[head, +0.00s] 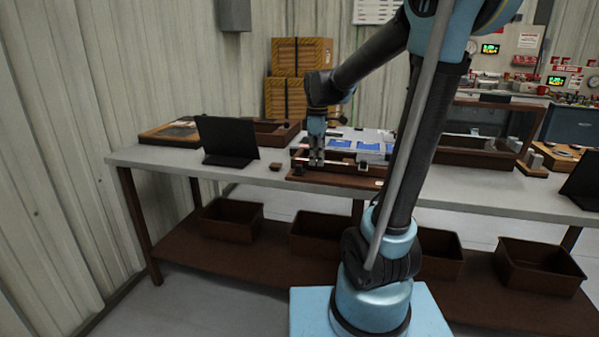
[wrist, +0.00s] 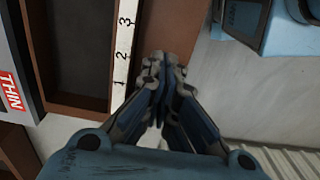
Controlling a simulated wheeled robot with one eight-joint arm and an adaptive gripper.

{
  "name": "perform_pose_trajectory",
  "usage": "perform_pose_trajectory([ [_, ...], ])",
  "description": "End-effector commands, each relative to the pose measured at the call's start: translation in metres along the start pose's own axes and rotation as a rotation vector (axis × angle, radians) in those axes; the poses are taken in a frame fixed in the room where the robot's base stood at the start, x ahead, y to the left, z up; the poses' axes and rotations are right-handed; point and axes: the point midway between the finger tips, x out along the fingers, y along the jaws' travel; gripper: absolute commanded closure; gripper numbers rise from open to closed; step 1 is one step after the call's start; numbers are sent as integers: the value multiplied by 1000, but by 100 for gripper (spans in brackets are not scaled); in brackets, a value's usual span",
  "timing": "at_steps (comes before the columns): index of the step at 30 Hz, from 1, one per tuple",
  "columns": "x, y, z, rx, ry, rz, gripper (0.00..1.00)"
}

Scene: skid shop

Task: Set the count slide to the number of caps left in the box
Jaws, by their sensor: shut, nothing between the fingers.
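A white number strip (wrist: 124,45) marked 1, 2 and 3 runs along a brown wooden board (wrist: 168,28) in the wrist view. My gripper (wrist: 160,62) is shut and empty, with its fingertips over the board just right of the strip, near the 2. I cannot tell whether they touch the board. In the head view my gripper (head: 316,163) points down at the left part of the brown board (head: 335,179) on the bench. The slide's pointer is not clear in either view. I cannot make out any caps or count them.
A dark recessed tray (wrist: 75,50) lies left of the strip, beside a grey block with a red THIN label (wrist: 11,92). In the head view, a clear case with blue panels (head: 372,147) stands behind the board. A black screen (head: 228,141) stands to the left on the grey bench (head: 180,161).

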Motion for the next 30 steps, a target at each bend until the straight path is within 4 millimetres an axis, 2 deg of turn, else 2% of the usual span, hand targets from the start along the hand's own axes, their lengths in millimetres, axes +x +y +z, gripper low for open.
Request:
perform_pose_trajectory([
  [30,0,0,15,0,0,0,100],
])
